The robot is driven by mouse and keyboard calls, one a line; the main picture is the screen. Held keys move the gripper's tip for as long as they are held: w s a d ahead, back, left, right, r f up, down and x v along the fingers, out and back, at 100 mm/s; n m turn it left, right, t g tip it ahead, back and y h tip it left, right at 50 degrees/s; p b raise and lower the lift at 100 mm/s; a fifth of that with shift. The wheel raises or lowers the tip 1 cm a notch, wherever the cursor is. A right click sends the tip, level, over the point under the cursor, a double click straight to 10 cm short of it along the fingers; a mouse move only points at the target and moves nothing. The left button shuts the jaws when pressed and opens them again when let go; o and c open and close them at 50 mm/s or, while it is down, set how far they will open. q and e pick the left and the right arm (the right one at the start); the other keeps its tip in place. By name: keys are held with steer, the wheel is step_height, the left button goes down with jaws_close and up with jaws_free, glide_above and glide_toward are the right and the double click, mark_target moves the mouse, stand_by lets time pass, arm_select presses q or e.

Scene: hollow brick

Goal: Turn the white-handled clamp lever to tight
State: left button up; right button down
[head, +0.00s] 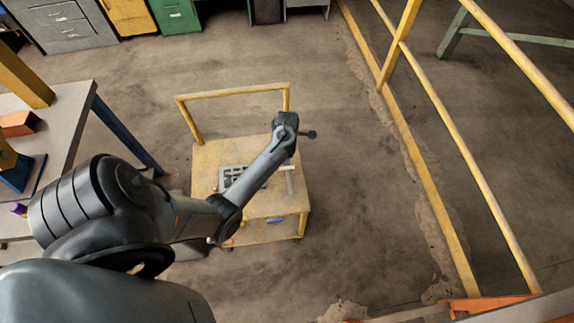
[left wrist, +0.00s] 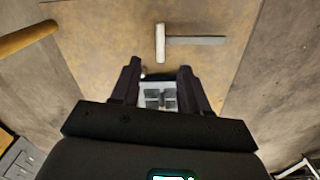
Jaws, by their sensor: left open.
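A T-shaped piece lies on the tan cart top: a short white bar (left wrist: 160,42) crosses the end of a longer grey bar (left wrist: 196,40). It also shows small in the head view as a white bar (head: 288,168). I cannot tell for certain that this is the clamp lever, or what angle counts as tight. My left gripper (left wrist: 160,70) is open in the left wrist view, fingers apart and nothing seen held. The T-shaped piece is beyond its fingertips. A grey piece with square openings (left wrist: 153,97) shows between the fingers, partly hidden by the gripper. My right gripper is out of view.
The cart (head: 212,160) has a raised yellow handle (head: 235,92) at its far side. A workbench (head: 72,100) stands left, a yellow railing (head: 440,110) right. Cabinets (head: 70,28) line the back. Floor between cart and railing is clear.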

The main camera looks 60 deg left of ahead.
mark_target(287, 170)
arm_select(q)
step_height(287, 170, down, 10)
steer(key=b, duration=0.3)
steer(key=shift+f, duration=0.25)
